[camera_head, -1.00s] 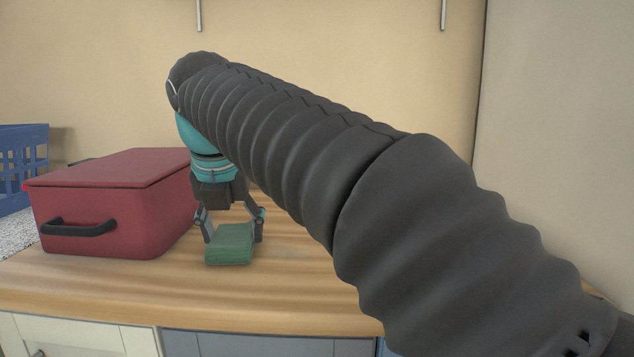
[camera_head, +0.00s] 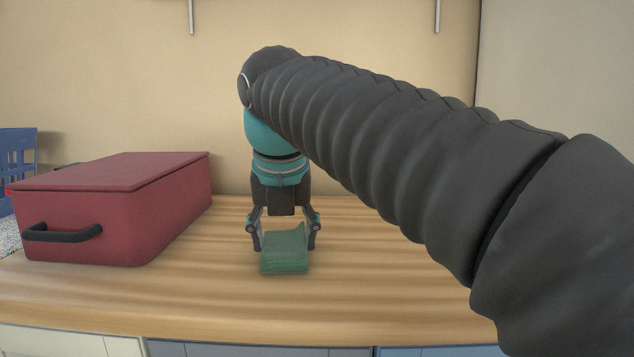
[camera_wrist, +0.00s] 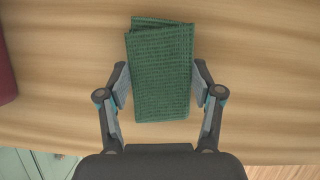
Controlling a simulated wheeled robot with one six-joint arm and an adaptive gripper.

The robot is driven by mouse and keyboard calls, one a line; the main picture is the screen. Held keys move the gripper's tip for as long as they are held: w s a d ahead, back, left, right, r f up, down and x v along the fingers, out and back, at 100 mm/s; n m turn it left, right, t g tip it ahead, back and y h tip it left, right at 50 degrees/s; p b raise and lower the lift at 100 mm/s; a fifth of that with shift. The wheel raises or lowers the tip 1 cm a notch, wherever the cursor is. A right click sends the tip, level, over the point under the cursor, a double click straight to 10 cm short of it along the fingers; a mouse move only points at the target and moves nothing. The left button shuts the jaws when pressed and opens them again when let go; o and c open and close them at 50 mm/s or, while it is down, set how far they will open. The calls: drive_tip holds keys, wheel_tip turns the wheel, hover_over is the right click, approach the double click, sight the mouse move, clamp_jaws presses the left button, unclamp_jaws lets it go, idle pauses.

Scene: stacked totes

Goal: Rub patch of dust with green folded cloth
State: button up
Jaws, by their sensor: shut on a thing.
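The green folded cloth (camera_head: 285,252) is held between the fingers of my gripper (camera_head: 284,236), low at the wooden worktop. In the wrist view the cloth (camera_wrist: 161,72) fills the space between the two fingertips of my gripper (camera_wrist: 160,85), one on each side. Whether the cloth touches the wood I cannot tell. I cannot make out a patch of dust in either current view; the cloth and my arm hide part of the worktop.
A red lidded tote (camera_head: 120,213) with a black handle stands to the left on the worktop (camera_head: 200,290). A blue crate (camera_head: 18,165) is at the far left. The wood between tote and gripper is clear. Cabinets lie below the front edge.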

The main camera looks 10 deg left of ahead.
sight(311, 252)
drive_tip(key=shift+w+d+r, duration=0.1)
drive_tip(key=shift+w+d, duration=0.05)
drive_tip(key=shift+d, duration=0.85)
drive_tip(key=shift+w+d, duration=0.1)
drive_tip(key=shift+d, duration=0.85)
wheel_tip(311, 252, up, 3)
drive_tip(key=p, duration=0.2)
drive_tip(key=shift+a+r+p, duration=0.1)
drive_tip(key=shift+r+p, duration=0.05)
drive_tip(key=shift+p, duration=0.25)
wheel_tip(311, 252, up, 5)
drive_tip(key=shift+f, duration=0.2)
